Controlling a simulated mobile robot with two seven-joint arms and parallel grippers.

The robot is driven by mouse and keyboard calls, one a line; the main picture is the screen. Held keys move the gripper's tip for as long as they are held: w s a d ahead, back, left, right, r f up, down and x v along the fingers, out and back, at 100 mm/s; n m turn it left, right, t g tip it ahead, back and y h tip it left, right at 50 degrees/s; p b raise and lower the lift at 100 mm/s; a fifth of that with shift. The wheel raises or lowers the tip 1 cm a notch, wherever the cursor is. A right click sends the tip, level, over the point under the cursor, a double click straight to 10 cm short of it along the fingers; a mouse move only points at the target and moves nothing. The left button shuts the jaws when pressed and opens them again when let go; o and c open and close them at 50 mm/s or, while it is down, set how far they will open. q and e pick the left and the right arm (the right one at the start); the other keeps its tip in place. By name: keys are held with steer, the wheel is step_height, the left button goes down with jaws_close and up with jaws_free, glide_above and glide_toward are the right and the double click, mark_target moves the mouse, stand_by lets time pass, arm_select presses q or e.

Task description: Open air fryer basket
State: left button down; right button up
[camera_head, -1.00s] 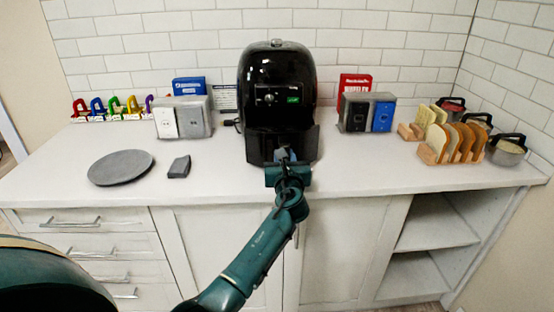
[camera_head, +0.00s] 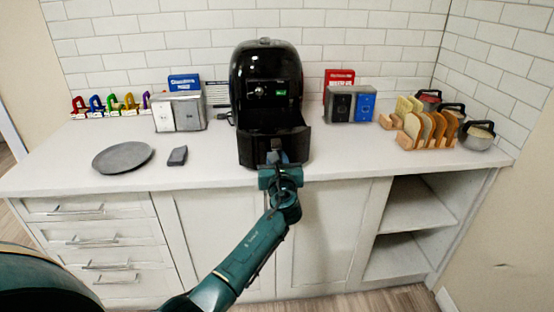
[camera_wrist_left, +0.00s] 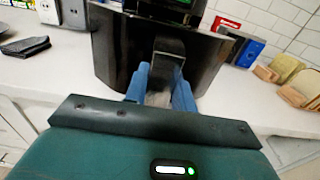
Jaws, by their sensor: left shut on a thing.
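The black air fryer (camera_head: 265,75) stands on the white counter against the tiled wall. Its basket (camera_head: 250,150) is pulled part way out toward me, with a dark gap showing above the basket front. My left gripper (camera_head: 278,160) is shut on the basket handle at the front of the drawer. In the left wrist view, the blue fingers of my left gripper (camera_wrist_left: 160,88) sit on both sides of the dark handle (camera_wrist_left: 168,55), with the basket front (camera_wrist_left: 115,50) behind. The inside of the basket is mostly hidden. My right gripper is not in view.
A grey plate (camera_head: 122,157) and a small dark block (camera_head: 177,156) lie on the counter to the left. Socket boxes (camera_head: 180,112) stand behind them. To the right are another socket box (camera_head: 349,104), a bread rack (camera_head: 427,131) and pots (camera_head: 477,136). The counter beside the basket is clear.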

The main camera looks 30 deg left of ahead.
arm_select(q)
steer(key=c, duration=1.2)
jaws_free()
steer(key=shift+o, duration=0.2)
steer(key=v, duration=1.3)
steer(key=shift+s, duration=0.15)
